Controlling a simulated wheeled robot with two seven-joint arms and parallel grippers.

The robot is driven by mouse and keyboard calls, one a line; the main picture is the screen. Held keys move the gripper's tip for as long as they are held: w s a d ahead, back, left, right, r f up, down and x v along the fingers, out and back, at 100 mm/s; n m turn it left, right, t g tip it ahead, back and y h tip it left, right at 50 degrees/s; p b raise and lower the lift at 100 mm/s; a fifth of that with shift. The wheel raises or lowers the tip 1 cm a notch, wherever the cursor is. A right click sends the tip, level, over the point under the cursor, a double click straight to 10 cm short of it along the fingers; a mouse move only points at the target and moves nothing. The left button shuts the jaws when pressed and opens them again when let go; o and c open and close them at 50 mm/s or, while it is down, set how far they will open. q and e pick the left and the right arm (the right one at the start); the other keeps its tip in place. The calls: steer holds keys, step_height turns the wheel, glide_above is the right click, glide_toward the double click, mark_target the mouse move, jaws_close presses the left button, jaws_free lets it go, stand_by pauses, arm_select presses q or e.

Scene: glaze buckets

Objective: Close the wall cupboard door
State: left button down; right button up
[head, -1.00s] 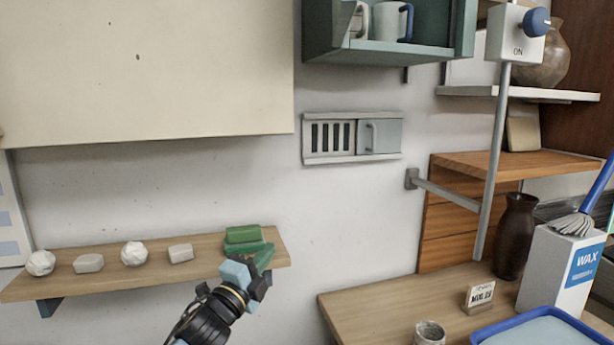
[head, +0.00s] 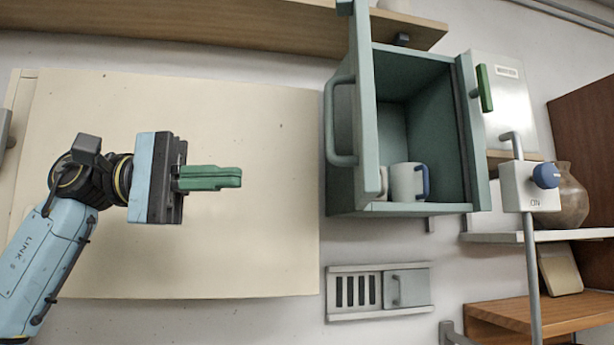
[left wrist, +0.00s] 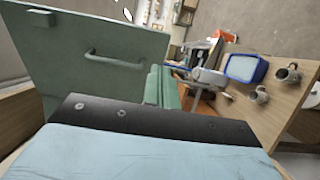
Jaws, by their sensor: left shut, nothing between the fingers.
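The teal wall cupboard (head: 435,208) hangs at the upper middle of the head view. Its door (head: 365,120) stands open at the left side, jutting out toward me, with its bar handle (head: 338,120) on the face toward the left. My left gripper (head: 238,178) has its green fingers together and empty, left of the door and apart from it, in front of the cream board. In the left wrist view the door (left wrist: 60,60) and its handle (left wrist: 115,60) fill the upper left, beyond the gripper's fingers (left wrist: 160,88). My right gripper is not in view.
A white mug (head: 405,182) with a blue handle stands inside the cupboard, with another beside it partly hidden by the door. A slotted vent (head: 380,313) is below. A post with a switch box (head: 522,190) stands to the right. The cream board (head: 260,240) covers the left wall.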

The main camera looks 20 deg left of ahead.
mark_target(362, 174)
arm_select(q)
steer(key=p+x, duration=0.3)
steer(key=x, duration=1.1)
steer(key=shift+r, duration=0.1)
